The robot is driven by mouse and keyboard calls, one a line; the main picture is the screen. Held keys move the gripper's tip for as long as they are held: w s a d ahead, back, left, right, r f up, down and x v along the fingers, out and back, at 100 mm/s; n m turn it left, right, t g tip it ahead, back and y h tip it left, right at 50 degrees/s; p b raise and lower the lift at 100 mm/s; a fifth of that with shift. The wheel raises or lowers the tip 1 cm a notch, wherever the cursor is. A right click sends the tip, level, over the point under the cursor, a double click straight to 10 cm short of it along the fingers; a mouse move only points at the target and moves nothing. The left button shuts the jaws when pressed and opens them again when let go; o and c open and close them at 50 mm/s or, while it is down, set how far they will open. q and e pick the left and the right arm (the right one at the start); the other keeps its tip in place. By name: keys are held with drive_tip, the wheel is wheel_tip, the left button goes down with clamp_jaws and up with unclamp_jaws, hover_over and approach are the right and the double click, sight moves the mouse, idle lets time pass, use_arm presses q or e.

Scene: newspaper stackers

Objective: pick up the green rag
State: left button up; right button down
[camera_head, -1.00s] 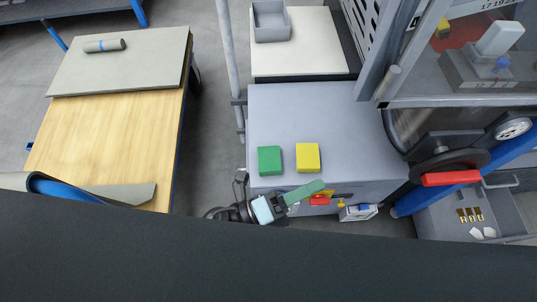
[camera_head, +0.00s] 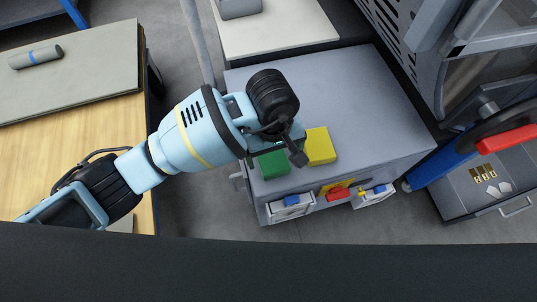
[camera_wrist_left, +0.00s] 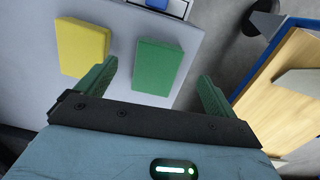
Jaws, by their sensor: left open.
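The green rag (camera_head: 273,165) is a folded, block-like piece lying near the front edge of the grey cabinet top (camera_head: 375,125). A similar yellow rag (camera_head: 320,147) lies just right of it. My left gripper (camera_head: 290,143) is over the cabinet top, above the two rags, and its arm covers part of the green rag. In the left wrist view, the green rag (camera_wrist_left: 158,67) shows between the two spread green fingers of the open left gripper (camera_wrist_left: 157,72), with nothing held. The yellow rag (camera_wrist_left: 83,48) is outside the left-hand finger. My right gripper does not show.
A wooden table with a grey board (camera_head: 85,80) and a grey roll (camera_head: 36,57) stands at left. A red handle (camera_head: 508,140) and blue bar are at right. The cabinet top's right part is clear.

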sight(273, 159)
use_arm(q)
drive_tip(key=shift+w+a+r, duration=0.1)
drive_tip(key=shift+w+a, duration=0.35)
drive_tip(key=shift+w, duration=0.1)
drive_tip(key=shift+d+f, duration=0.1)
drive_tip(key=shift+f, duration=0.2)
drive_tip(key=shift+f+b, duration=0.3)
drive_tip(key=shift+f, duration=0.6)
drive_tip(key=shift+d+f, duration=0.1)
drive_tip(key=shift+f, duration=0.3)
drive_tip(key=f, duration=0.1)
drive_tip(key=f+b, duration=0.1)
drive_tip(key=f, duration=0.1)
drive_tip(key=shift+w+d+f, duration=0.15)
drive_tip(key=shift+w+f, duration=0.15)
drive_tip(key=shift+w, duration=0.1)
drive_tip(key=shift+f+b, duration=0.35)
drive_tip(key=shift+f, duration=0.15)
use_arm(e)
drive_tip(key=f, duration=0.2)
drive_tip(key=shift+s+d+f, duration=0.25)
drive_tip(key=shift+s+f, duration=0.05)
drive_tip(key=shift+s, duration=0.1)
use_arm(q)
drive_tip(key=shift+c, duration=0.2)
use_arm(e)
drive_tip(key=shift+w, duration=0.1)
